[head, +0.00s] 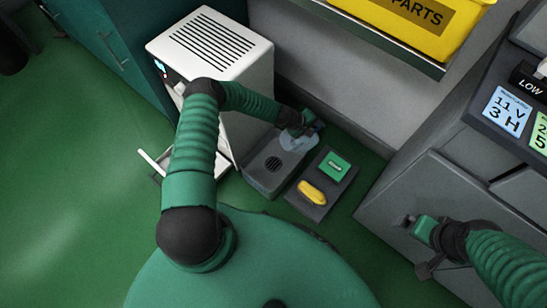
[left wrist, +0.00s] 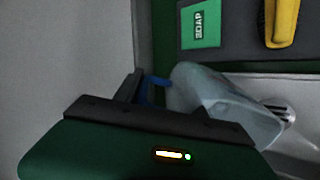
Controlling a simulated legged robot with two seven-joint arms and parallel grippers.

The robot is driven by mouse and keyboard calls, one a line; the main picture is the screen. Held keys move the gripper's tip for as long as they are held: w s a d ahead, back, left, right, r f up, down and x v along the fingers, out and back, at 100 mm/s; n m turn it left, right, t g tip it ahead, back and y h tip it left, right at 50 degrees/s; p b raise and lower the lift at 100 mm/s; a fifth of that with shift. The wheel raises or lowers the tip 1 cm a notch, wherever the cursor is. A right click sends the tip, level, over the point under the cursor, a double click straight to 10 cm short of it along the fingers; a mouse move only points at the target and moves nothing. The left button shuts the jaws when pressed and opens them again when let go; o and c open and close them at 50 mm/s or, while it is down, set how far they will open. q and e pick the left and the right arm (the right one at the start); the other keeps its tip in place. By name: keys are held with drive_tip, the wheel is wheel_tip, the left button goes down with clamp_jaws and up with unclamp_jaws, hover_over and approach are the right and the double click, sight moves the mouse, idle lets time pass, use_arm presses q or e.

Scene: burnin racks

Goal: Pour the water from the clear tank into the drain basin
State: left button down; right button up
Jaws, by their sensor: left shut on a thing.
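The clear tank (head: 298,143) is over the back right part of the grey drain basin (head: 262,184), near its dark round grate. My left gripper (head: 308,126) is shut on the tank's blue handle, seen in the left wrist view (left wrist: 157,82). The clear tank body (left wrist: 222,105) reaches right from the handle there and looks tilted, with the basin's pale surface and dark slots (left wrist: 284,112) beyond it. I cannot make out the water or any stream. My right gripper (head: 412,222) is beside the grey cabinet front at lower right; its fingers are too small to read.
A dark tray (head: 312,208) with a green soap box (head: 334,165) and a yellow item (head: 312,193) sits right of the basin. A white vented machine (head: 212,45) stands behind left. A yellow parts bin (head: 415,20) is above. Green floor is open at left.

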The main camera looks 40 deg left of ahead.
use_arm(q)
drive_tip(key=shift+s+a+r+t+h+b, duration=0.1)
drive_tip(key=shift+s+a+t+h+b, duration=0.3)
drive_tip(key=shift+b, duration=0.3)
drive_tip(key=t+b, duration=0.1)
drive_tip(key=b, duration=0.1)
drive_tip(key=s+a+t+h+b, duration=0.1)
drive_tip(key=t+b, duration=0.1)
drive_tip(key=b, duration=0.1)
drive_tip(key=shift+s+r+h, duration=0.2)
drive_tip(key=shift+h, duration=0.1)
drive_tip(key=shift+r, duration=0.4)
drive_tip(key=shift+s+a+f+t+h+b, duration=0.1)
drive_tip(key=shift+s+a+t+h+b, duration=0.2)
drive_tip(key=shift+b, duration=0.6)
drive_tip(key=shift+s+a+t+h+b, duration=0.15)
drive_tip(key=shift+s+t+b, duration=0.25)
drive_tip(key=shift+b, duration=0.45)
drive_tip(key=s+b, duration=0.1)
drive_tip(key=s+a+t+b, duration=0.1)
drive_tip(key=b, duration=0.1)
drive_tip(key=s+h+b, duration=0.1)
drive_tip(key=shift+a+t, duration=0.3)
drive_tip(key=shift+t, duration=0.1)
drive_tip(key=shift+s+a+f+t+h+b, duration=0.2)
drive_tip(key=shift+s+a+t+h+b, duration=0.35)
drive_tip(key=shift+b, duration=0.85)
drive_tip(key=shift+s, duration=0.2)
drive_tip(key=shift+s+r, duration=0.15)
drive_tip(key=shift+s, duration=0.1)
